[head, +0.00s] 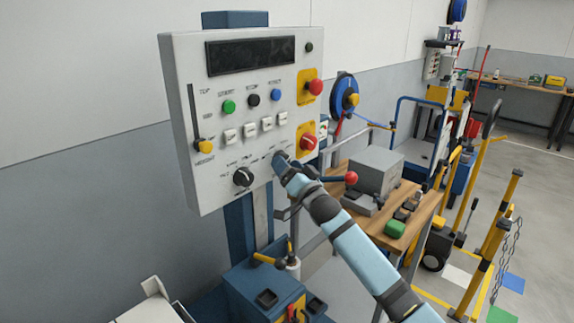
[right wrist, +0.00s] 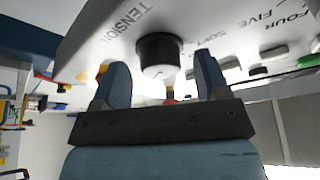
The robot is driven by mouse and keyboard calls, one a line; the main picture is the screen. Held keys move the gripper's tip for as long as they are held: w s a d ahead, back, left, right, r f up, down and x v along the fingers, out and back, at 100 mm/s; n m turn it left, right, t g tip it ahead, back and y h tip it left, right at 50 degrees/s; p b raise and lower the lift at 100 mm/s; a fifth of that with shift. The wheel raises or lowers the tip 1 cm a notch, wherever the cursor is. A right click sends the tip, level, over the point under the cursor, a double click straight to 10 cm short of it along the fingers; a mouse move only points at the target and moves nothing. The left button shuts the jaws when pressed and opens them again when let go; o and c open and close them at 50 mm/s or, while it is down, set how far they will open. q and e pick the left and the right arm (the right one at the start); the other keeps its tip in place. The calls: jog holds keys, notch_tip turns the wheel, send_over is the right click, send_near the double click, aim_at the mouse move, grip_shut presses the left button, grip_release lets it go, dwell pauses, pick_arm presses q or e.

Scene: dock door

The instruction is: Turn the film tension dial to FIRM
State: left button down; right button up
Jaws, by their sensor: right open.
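The grey control panel (head: 215,80) hangs at an angle on a blue column. In the right wrist view, a black round dial (right wrist: 160,52) sits beneath the printed word TENSION, with SOFT lettered beside it. My right gripper (right wrist: 163,85) is open, one finger on each side of this dial, with gaps visible. In the head view, my right gripper (head: 282,160) is at the panel's lower right and hides the tension dial. I cannot read the dial's setting. Another black dial (head: 243,177) shows to the left. My left gripper is not in view.
Above the dials are white rocker switches (head: 267,124), a green button (head: 228,107) and red knobs (head: 315,87) on yellow plates. A yellow-handled slider (head: 204,146) is at the left. A wooden bench (head: 405,225) with a grey box (head: 377,168) stands behind my right arm.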

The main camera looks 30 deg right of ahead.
jog(key=shift+w+r, duration=0.1)
jog(key=shift+w, duration=0.1)
jog(key=c, duration=0.9)
jog(key=shift+n+y, duration=0.4)
jog(key=shift+d+n+g+y, duration=0.15)
jog(key=shift+n+y, duration=0.75)
jog(key=shift+n, duration=0.85)
jog(key=shift+n+g+y, duration=0.2)
jog(key=shift+n+y, duration=0.7)
jog(key=shift+n, duration=0.9)
jog(key=shift+d+n+g+y, duration=0.15)
jog(key=shift+n+y, duration=0.75)
jog(key=shift+n, duration=0.85)
